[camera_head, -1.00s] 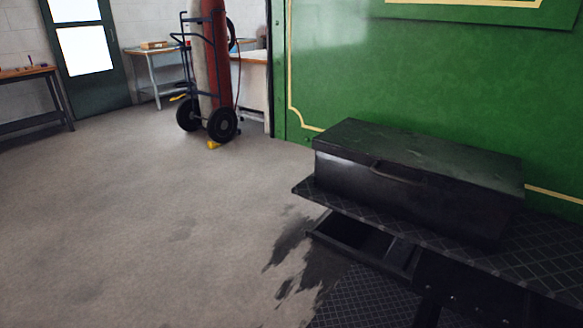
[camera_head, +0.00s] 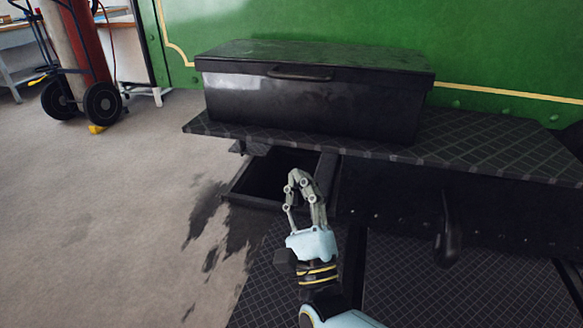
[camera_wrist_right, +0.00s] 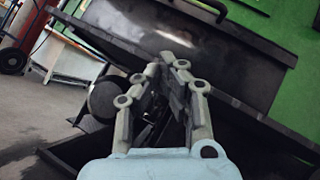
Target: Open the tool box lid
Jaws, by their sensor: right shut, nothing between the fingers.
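The tool box (camera_head: 310,105) is a long black metal box on a dark diamond-patterned shelf against the green tram side. Its lid (camera_head: 330,55) is down, with a bar handle (camera_head: 300,74) at the front edge. My right gripper (camera_head: 298,176) is shut and empty, below and in front of the box, apart from it. In the right wrist view, the box front (camera_wrist_right: 190,40) rises beyond the fingers (camera_wrist_right: 168,66), with the handle (camera_wrist_right: 207,8) at the top edge. My left gripper is not in view.
The shelf (camera_head: 480,150) juts out under the box. An open black step recess (camera_head: 265,180) lies below it. A trolley with gas cylinders (camera_head: 80,50) stands at the left. The floor (camera_head: 110,200) at left is clear.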

